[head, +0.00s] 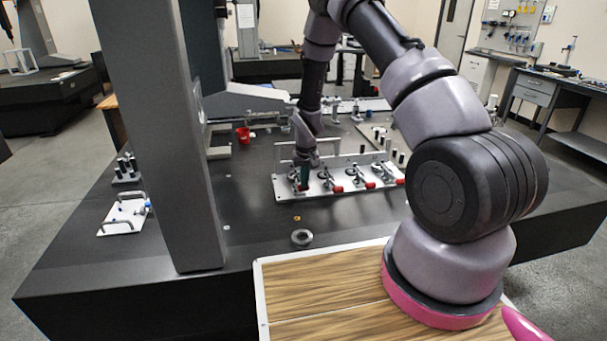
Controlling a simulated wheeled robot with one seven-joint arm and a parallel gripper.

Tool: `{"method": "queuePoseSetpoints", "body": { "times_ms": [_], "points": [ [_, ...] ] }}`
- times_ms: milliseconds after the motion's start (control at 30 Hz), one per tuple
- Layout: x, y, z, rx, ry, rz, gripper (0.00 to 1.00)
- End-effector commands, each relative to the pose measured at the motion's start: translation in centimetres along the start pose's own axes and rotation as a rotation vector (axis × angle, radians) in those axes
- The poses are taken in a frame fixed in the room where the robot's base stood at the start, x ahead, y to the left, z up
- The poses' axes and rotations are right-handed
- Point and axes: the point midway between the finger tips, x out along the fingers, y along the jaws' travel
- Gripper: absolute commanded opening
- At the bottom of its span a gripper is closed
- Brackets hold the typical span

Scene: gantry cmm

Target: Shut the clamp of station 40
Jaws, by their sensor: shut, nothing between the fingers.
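A light metal fixture plate (320,190) stands on the dark table and carries a row of several toggle clamps with red-tipped handles. Red handle tips show at a middle-left clamp (338,189), at another clamp (370,185) and at the right end clamp (400,182). Station numbers are too small to read, so I cannot tell which clamp is station 40. My gripper (303,187) points down at the leftmost clamp of the row and partly hides it. The fingers are shut and hold nothing. Whether they touch the clamp's handle I cannot tell.
A tall grey gantry column (170,130) stands left of the plate. A grey ring (302,237) lies on the table in front. A red cup (243,135) stands behind left. A white plate with handles (125,216) lies far left. The table front between column and plate is mostly clear.

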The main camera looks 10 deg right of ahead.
Motion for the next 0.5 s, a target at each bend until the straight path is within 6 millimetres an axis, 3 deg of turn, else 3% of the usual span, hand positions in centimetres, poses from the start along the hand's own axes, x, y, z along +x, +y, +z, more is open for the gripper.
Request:
{"method": "queuePoseSetpoints", "body": {
  "times_ms": [500],
  "points": [
    [2.7, 0.0, 1.7, 0.000, -0.001, 0.000, 0.00]
  ]
}}
